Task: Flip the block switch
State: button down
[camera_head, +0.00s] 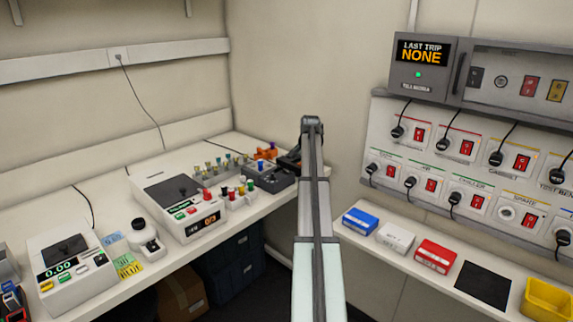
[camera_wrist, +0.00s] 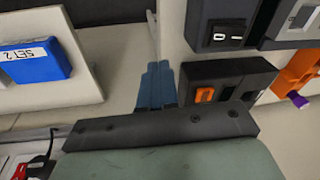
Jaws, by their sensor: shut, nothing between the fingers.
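In the wrist view, my gripper (camera_wrist: 160,82) shows as two blue-grey fingers pressed together, empty. Just right of the fingertips is a dark block-shaped housing with an orange rocker switch (camera_wrist: 204,95). Above it a dark rocker switch (camera_wrist: 228,36) marked 0 and I sits on another dark housing. I cannot tell from the labels which of these is the block switch, nor whether the fingers touch the dark housing. In the head view, my arm reaches to the back bench corner, beside a dark grey block unit (camera_head: 272,181); the fingertips are hidden there.
An orange rack (camera_wrist: 296,72) stands right of the switches in the wrist view. The bench holds a white shaker unit (camera_head: 178,205) and several capped tubes. At right are a wall panel (camera_head: 427,160) with red switches and plugs, and a blue box (camera_head: 360,221) on a ledge.

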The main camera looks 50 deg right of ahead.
notch_tip(320, 180, up, 14)
jog(key=m+y, duration=0.1)
jog(key=m, duration=0.1)
send_over(285, 169)
jog(key=s, duration=0.4)
jog(key=shift+w+r+t, duration=0.25)
jog(key=shift+r+t, duration=0.05)
jog(key=shift+r, duration=0.25)
jog(key=w+f, duration=0.1)
jog(key=f, duration=0.8)
jog(key=w+f, duration=0.1)
jog(key=f, duration=0.3)
jog(key=shift+w+f, duration=0.35)
jog(key=shift+f, duration=0.05)
jog(key=shift+f, duration=0.1)
